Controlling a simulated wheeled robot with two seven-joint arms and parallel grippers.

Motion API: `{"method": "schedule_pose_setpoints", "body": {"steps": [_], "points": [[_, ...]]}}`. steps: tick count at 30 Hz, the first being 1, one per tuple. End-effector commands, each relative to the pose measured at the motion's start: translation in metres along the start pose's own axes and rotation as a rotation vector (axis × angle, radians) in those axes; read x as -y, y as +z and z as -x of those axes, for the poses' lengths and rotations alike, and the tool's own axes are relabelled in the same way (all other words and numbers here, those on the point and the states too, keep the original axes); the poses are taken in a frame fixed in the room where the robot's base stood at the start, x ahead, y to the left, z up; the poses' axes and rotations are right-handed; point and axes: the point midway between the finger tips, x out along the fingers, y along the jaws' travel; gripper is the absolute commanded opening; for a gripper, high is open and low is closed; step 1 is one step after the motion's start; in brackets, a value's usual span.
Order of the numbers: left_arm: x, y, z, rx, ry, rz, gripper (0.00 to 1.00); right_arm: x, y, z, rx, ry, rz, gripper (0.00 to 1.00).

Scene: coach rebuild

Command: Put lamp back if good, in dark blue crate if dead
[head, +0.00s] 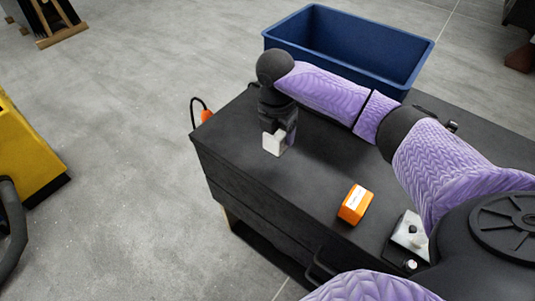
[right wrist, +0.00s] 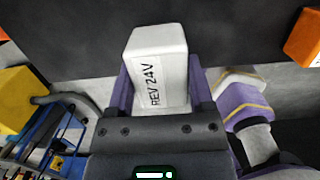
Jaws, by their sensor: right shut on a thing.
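My right gripper (head: 277,137) is above the left part of a black cabinet top and shut on a white block-shaped lamp (head: 274,143). In the right wrist view the lamp (right wrist: 156,62) sits between the purple fingers, with "REV 24V" in black letters on its side. No light shows on it. The dark blue crate (head: 345,65) stands behind the cabinet in the head view; the part of its inside that shows looks empty. My right arm crosses in front of its lower edge. My left gripper is not seen.
An orange box (head: 355,204) with a white label lies on the black cabinet top (head: 310,185). A white unit with a knob (head: 410,236) sits near the right front edge. A black loop and an orange piece (head: 207,116) show at the left edge. A yellow machine (head: 25,150) stands left.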

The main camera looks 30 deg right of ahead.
Motion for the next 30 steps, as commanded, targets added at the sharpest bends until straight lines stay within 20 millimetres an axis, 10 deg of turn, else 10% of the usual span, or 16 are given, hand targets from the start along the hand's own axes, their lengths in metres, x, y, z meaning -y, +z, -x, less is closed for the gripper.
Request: {"method": "schedule_pose_setpoints", "body": {"steps": [7, 17, 18, 22, 30], "points": [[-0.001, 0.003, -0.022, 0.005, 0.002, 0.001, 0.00, 0.000, -0.007, -0.055, -0.001, -0.003, 0.000, 0.00], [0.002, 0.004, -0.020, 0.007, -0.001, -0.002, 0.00, 0.000, -0.007, -0.057, 0.000, 0.000, -0.001, 0.00], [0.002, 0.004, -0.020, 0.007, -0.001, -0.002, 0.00, 0.000, -0.007, -0.057, 0.001, 0.000, -0.001, 0.71], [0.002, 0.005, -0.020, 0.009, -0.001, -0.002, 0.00, 0.000, -0.007, -0.057, 0.001, 0.000, 0.000, 0.99], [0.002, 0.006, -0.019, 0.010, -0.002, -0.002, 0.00, 0.000, -0.007, -0.053, 0.001, 0.002, 0.000, 1.00]]}}
